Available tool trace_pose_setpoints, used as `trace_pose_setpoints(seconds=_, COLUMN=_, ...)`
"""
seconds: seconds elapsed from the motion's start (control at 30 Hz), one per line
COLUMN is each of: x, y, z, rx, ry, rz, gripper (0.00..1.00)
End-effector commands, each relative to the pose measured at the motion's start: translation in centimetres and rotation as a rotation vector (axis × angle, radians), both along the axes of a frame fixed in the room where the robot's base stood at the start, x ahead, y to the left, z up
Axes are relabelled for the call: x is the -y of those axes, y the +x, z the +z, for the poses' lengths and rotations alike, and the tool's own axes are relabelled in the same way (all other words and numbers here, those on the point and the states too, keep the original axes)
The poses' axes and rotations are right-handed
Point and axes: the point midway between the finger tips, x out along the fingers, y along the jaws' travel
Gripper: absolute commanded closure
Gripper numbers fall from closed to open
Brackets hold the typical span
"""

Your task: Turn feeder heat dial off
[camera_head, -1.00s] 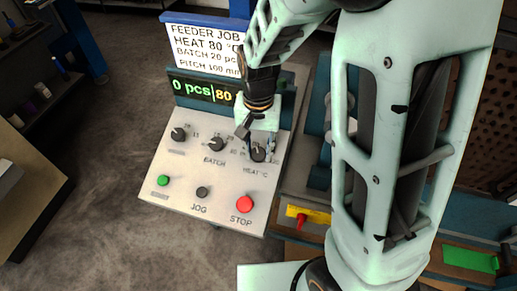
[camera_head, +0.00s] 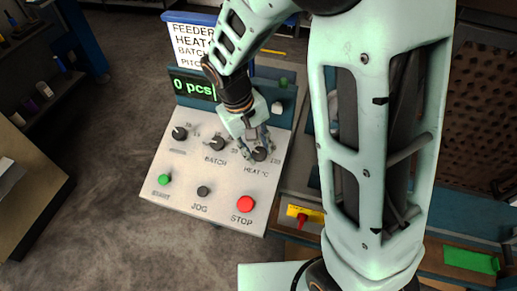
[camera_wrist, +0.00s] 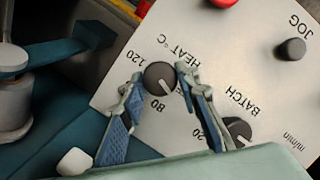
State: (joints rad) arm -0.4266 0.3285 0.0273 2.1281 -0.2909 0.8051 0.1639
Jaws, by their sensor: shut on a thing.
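The control panel (camera_head: 175,205) carries a black HEAT °C dial (camera_head: 260,154) at its right, below the display. The dial also shows in the wrist view (camera_wrist: 159,75), with a white pointer line and the printed marks 80 and 120 nearby. My gripper (camera_head: 257,148) reaches down from above and is shut on the dial, one finger on each side. In the wrist view its fingertips (camera_wrist: 160,78) flank the dial's cap. The BATCH dial (camera_head: 217,144) stands just left of my fingers. The display (camera_head: 193,87) reads "0 pcs"; my arm hides its right part.
A red STOP button (camera_head: 245,204), a dark JOG button (camera_head: 203,192) and a green button (camera_head: 164,180) line the panel's lower part. Another black dial (camera_head: 180,133) is at the left. A yellow plate with a red switch (camera_head: 304,215) sits right of the panel.

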Motion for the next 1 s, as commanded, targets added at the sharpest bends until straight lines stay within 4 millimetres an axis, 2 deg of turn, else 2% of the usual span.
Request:
trace_pose_setpoints(seconds=0.43, x=-0.2, y=-0.03, z=-0.04, rx=-0.028, ry=-0.078, rz=0.26, gripper=0.95)
trace_pose_setpoints(seconds=1.0, x=-0.21, y=-0.04, z=-0.01, rx=-0.034, ry=-0.096, rz=0.317, gripper=0.95)
